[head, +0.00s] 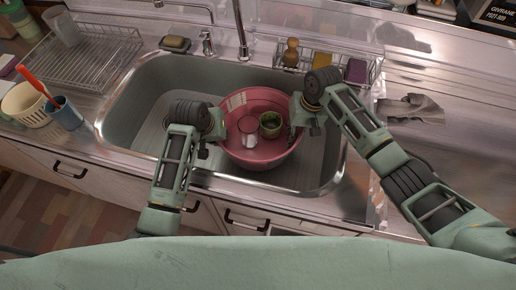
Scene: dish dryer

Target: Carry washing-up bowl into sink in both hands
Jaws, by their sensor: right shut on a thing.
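The pink washing-up bowl (262,162) is within the steel sink (140,100), right of its middle. I cannot tell whether its base touches the sink floor. A clear or whitish cup (248,128) and a green cup (270,124) are inside it. My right gripper (297,122) is shut on the bowl's right rim. My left gripper (212,138) is at the bowl's left rim; its fingers are too small and partly hidden to tell whether they are open or shut.
A wire dish rack (85,58) stands left of the sink, with a cream pot (24,104) and a blue cup (64,113) nearby. The faucet (240,30) is behind the sink. A caddy with a brush and sponges (325,60) is at the back right. A grey cloth (412,108) lies on the right counter.

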